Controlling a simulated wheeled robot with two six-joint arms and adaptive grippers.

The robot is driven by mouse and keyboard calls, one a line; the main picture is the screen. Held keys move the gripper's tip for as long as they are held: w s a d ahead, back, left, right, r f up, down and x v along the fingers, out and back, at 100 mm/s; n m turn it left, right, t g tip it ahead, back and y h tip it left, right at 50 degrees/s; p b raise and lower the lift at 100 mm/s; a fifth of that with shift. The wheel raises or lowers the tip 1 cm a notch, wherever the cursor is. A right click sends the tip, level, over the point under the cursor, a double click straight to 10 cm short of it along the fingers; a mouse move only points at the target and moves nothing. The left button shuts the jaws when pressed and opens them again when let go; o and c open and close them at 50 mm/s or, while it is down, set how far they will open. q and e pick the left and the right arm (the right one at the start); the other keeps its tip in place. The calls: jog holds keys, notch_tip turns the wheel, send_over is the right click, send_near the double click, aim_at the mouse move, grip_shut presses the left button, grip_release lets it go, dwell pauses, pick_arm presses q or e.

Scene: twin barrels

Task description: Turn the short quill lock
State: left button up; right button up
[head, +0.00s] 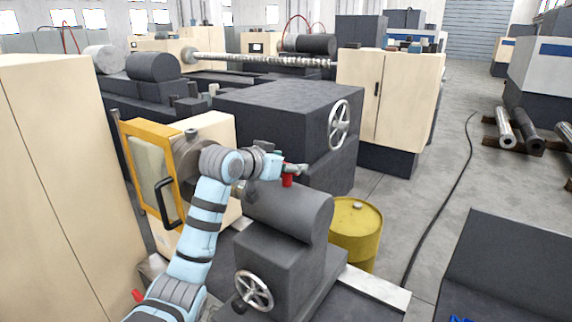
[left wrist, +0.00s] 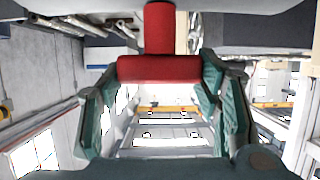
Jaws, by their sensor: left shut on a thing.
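A red T-shaped quill lock handle (head: 287,181) stands at the top of the dark tailstock barrel (head: 290,208) in the head view. It fills the upper middle of the left wrist view (left wrist: 159,68), its crossbar lying between the fingers. My left gripper (head: 293,169) is shut on this handle, with a finger at each end of the crossbar. The handle's foot is hidden from the head view. My right gripper is not in view.
A handwheel (head: 254,291) is on the tailstock's near face. A yellow drum (head: 356,233) stands just right of it. A cream machine housing with a yellow-framed door (head: 150,165) is left of my arm. Another red piece (head: 138,296) shows at lower left.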

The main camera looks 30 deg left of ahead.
pick_arm(q)
jog(key=shift+n, duration=0.3)
jog(key=n+y, duration=0.3)
jog(key=y, duration=0.1)
jog(key=shift+d, duration=0.15)
jog(key=n+g+y, duration=0.1)
jog(key=n+y, duration=0.2)
jog(key=n+g+y, duration=0.3)
jog(key=n+y, duration=0.1)
jog(key=shift+n+y, duration=0.3)
jog(key=shift+n+g+y, duration=1.3)
jog(key=shift+n+g, duration=0.6)
jog(key=shift+g, duration=0.1)
jog(key=shift+f, duration=0.1)
jog(key=o, duration=1.2)
jog(key=shift+w, duration=0.15)
jog(key=shift+c, duration=0.2)
